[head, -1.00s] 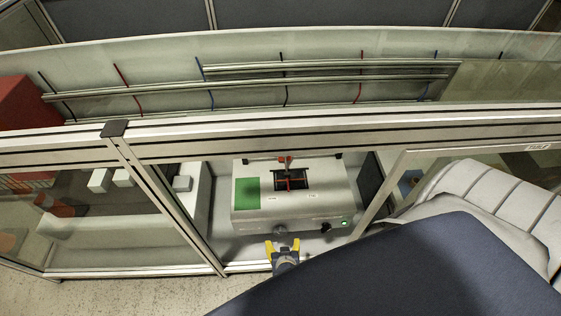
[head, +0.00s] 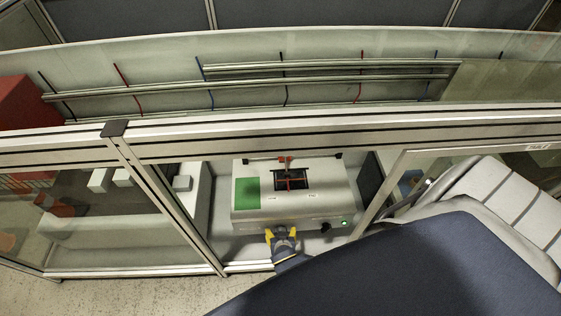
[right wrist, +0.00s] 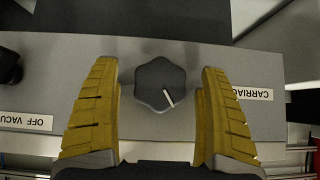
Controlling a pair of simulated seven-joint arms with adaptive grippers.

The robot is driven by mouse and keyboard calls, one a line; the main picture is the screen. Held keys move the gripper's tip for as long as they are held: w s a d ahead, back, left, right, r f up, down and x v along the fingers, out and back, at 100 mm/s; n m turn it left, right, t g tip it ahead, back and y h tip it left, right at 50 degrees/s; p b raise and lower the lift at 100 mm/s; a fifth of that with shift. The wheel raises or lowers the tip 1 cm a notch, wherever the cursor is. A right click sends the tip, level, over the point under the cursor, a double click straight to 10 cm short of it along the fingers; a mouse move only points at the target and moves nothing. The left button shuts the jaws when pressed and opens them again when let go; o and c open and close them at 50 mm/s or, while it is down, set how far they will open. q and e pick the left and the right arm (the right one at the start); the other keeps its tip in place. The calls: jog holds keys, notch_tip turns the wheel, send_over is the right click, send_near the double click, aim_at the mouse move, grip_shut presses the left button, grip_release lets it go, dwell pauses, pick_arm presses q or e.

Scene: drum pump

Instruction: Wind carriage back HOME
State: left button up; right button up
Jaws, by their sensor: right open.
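The carriage knob (right wrist: 161,84) is dark and lobed, with a white pointer line, on the front face of the grey box (head: 330,202). In the right wrist view it sits beside a label reading CARRIAG (right wrist: 253,93), cut off by a finger. My right gripper (head: 283,233) has yellow fingers and is open. In the right wrist view its fingers (right wrist: 160,100) stand on either side of the knob, with gaps on both sides. A red and black carriage (head: 290,180) sits in the dark window on the box top. My left gripper is not in view.
A green square (head: 247,193) lies on the box top. Another knob (head: 325,227) and a lit green button (head: 344,223) are on the box front. An aluminium frame post (head: 165,200) and rail (head: 300,128) surround the opening.

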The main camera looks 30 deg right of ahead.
jog(key=shift+c, duration=0.5)
jog(key=c, duration=1.1)
jog(key=shift+f, duration=0.1)
jog(key=shift+a+n+g+h, duration=0.1)
jog(key=shift+n+g+h, duration=0.4)
jog(key=shift+h, duration=0.4)
jog(key=shift+n+g+h, duration=0.6)
jog(key=shift+n+h, duration=0.3)
jog(key=shift+h, duration=0.5)
